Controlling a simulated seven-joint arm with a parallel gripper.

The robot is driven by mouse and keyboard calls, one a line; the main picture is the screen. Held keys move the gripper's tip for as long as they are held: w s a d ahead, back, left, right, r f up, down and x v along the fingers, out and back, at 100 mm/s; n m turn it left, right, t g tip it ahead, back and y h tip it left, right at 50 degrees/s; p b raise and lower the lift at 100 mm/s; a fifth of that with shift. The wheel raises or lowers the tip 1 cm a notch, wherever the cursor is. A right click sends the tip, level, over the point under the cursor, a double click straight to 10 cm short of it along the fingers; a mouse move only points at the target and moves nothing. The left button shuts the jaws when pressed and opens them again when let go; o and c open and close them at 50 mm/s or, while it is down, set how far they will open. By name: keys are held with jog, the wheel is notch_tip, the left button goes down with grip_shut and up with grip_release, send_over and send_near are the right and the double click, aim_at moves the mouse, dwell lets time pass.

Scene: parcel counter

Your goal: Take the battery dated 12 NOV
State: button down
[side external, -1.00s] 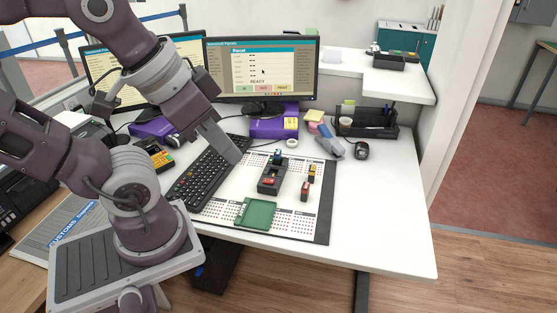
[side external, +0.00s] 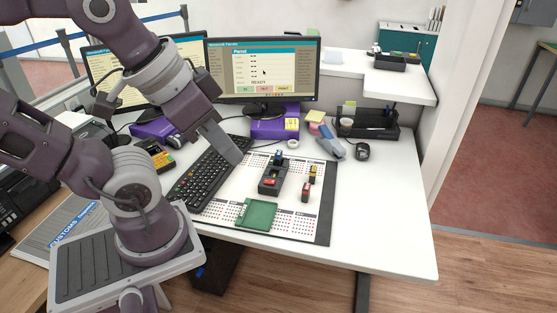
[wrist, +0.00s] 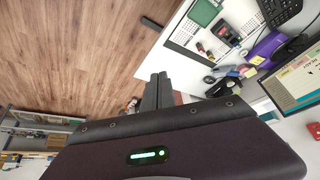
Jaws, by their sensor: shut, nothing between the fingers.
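Small batteries are at the middle of the desk: a red-topped one (side external: 306,192) and a yellow-and-black one (side external: 312,172) stand on the calendar mat (side external: 225,213). A black charger (side external: 266,190) to their left has a red item (side external: 270,182) in it and a blue item (side external: 278,156) at its far end. No date is readable on any of them. A green tray (side external: 257,214) lies in front of the charger. My gripper (side external: 235,158) is shut and empty above the keyboard's right edge, left of the charger. In the wrist view its fingers (wrist: 157,88) are together, apart from the batteries.
A keyboard (side external: 208,174) lies left of the mat. Behind are two monitors (side external: 262,70), a purple box (side external: 272,127), a stapler-like grey-blue item (side external: 331,149), a mouse (side external: 362,151) and a black organiser (side external: 372,130). The desk's right front is clear.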

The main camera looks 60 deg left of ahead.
jog(key=c, duration=2.2)
grip_release()
jog(key=c, duration=1.2)
grip_release()
